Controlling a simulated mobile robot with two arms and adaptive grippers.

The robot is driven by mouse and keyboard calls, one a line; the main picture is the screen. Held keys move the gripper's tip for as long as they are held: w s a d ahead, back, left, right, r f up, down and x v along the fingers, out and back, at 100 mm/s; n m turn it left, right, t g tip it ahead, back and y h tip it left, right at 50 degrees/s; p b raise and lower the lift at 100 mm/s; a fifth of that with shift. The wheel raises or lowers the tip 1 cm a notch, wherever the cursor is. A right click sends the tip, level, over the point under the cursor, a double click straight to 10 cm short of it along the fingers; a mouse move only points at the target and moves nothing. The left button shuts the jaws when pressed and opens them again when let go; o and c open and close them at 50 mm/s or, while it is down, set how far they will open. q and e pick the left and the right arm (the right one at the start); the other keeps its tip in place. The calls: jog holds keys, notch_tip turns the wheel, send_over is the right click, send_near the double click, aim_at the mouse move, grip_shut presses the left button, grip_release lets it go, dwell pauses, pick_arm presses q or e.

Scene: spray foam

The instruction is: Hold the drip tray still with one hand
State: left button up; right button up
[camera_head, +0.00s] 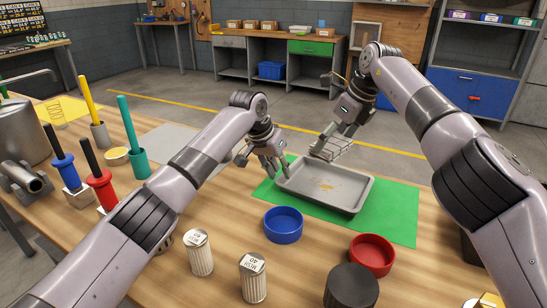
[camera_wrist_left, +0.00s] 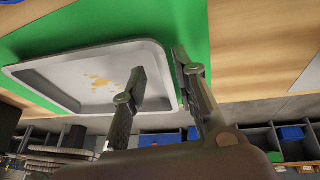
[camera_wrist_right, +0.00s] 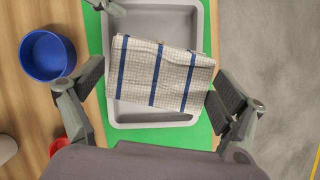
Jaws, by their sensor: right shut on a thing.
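The grey drip tray (camera_head: 345,198) lies on a green mat (camera_head: 402,215) with orange-brown stains on its floor. My left gripper (camera_head: 274,168) is at the tray's left end. In the left wrist view its fingers (camera_wrist_left: 160,70) stand apart, one over the tray's inside and one outside the rim, with the rim between them; firm contact cannot be told. My right gripper (camera_head: 328,149) is shut on a folded white checked cloth with blue stripes (camera_wrist_right: 160,76), held above the tray's far part. The cloth hides part of the tray in the right wrist view.
A blue bowl (camera_head: 283,225), a red bowl (camera_head: 371,254), a dark cylinder (camera_head: 351,287) and two ribbed cans (camera_head: 200,252) stand in front of the tray. Tools in coloured holders (camera_head: 102,181) stand at left. The mat's right part is clear.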

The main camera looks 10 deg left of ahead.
pick_arm(q)
jog(key=shift+x, duration=1.25)
jog(key=shift+c, duration=0.2)
grip_shut()
